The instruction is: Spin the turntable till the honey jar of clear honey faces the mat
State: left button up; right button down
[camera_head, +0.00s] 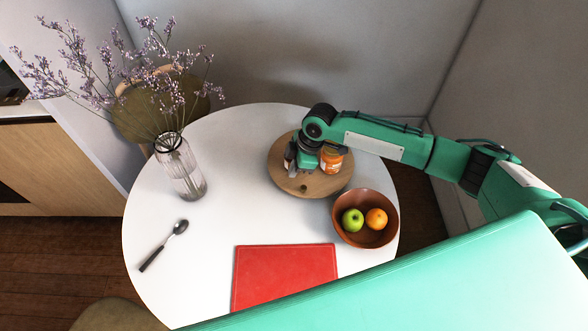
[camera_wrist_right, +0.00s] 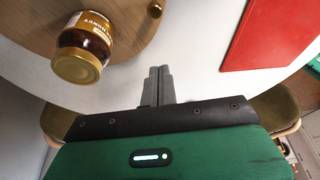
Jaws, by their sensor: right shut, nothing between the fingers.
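The wooden turntable (camera_head: 318,188) sits on the white table, with a small knob (camera_head: 303,188) near its front edge. A jar with an orange label (camera_head: 332,161) stands on its right side. A darker jar (camera_head: 289,157) is at its left, partly hidden by my arm. The wrist view shows a dark amber honey jar (camera_wrist_right: 84,45) with a gold lid, on the turntable (camera_wrist_right: 128,22). I cannot tell which jar holds clear honey. My right gripper (camera_head: 297,172) is shut and empty by the turntable's left side; its fingers (camera_wrist_right: 158,72) are together. The red mat (camera_head: 283,277) lies at the front.
A brown bowl (camera_head: 348,235) with a green apple and an orange stands right of the mat. A glass vase (camera_head: 181,170) with dried flowers and a spoon (camera_head: 163,246) are on the left. The table between vase and turntable is clear.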

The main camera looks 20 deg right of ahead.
aim_at(295, 193)
jog(key=p+x, duration=0.1)
jog(key=x, duration=0.3)
jog(key=p+x, duration=0.1)
jog(key=x, duration=0.4)
jog(key=shift+s+f+p, duration=0.1)
jog(key=shift+s+p, duration=0.1)
jog(key=shift+p, duration=0.1)
jog(key=d, duration=0.1)
jog(key=d+p, duration=0.2)
jog(key=shift+s+d+r, duration=0.15)
jog(key=shift+s+r, duration=0.2)
jog(key=shift+s, duration=0.05)
jog(key=shift+d+f, duration=0.15)
jog(key=shift+d, duration=0.15)
jog(key=shift+s+d, duration=0.15)
jog(key=shift+d, duration=0.05)
